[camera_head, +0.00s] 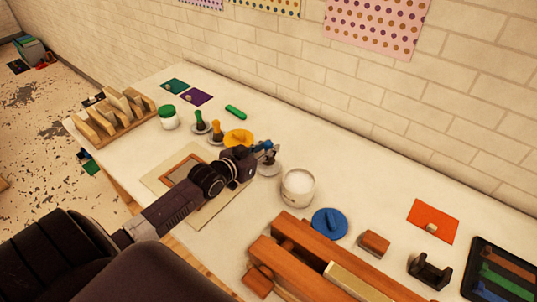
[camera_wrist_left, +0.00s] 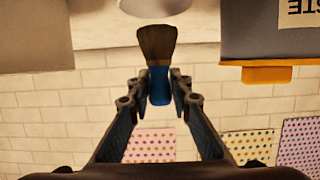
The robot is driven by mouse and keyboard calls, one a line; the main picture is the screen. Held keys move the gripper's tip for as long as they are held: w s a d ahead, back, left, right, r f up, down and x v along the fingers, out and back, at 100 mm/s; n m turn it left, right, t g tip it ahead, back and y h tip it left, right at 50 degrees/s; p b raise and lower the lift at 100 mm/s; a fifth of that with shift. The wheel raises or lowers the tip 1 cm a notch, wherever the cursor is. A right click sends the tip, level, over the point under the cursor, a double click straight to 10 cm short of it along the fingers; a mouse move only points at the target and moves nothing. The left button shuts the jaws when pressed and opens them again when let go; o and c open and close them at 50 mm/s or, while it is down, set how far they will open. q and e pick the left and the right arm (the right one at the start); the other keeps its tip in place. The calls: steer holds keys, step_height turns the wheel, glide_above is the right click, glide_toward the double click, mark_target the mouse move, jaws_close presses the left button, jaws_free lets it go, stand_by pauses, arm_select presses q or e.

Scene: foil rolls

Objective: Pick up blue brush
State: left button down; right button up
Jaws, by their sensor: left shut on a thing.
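The blue brush (camera_wrist_left: 159,80) has a blue handle and brown bristles. In the left wrist view it sits between the fingers of my left gripper (camera_wrist_left: 158,95), bristles toward the top of the picture. My left gripper (camera_head: 266,147) is shut on its blue handle. My right gripper is not in view.
A white jar (camera_head: 298,187) stands right of the gripper. A yellow lid (camera_head: 238,138) and green (camera_head: 200,122) and yellow (camera_head: 216,128) handled items on round bases are to the left. A blue lid (camera_head: 329,223) and wooden box (camera_head: 310,250) lie nearer right. A brick wall (camera_head: 300,70) runs behind.

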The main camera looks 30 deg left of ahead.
arm_select(q)
step_height(320, 180, up, 17)
steer(key=b, duration=0.2)
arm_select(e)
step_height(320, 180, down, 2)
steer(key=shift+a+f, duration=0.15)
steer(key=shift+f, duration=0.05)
arm_select(q)
steer(key=shift+f, duration=0.1)
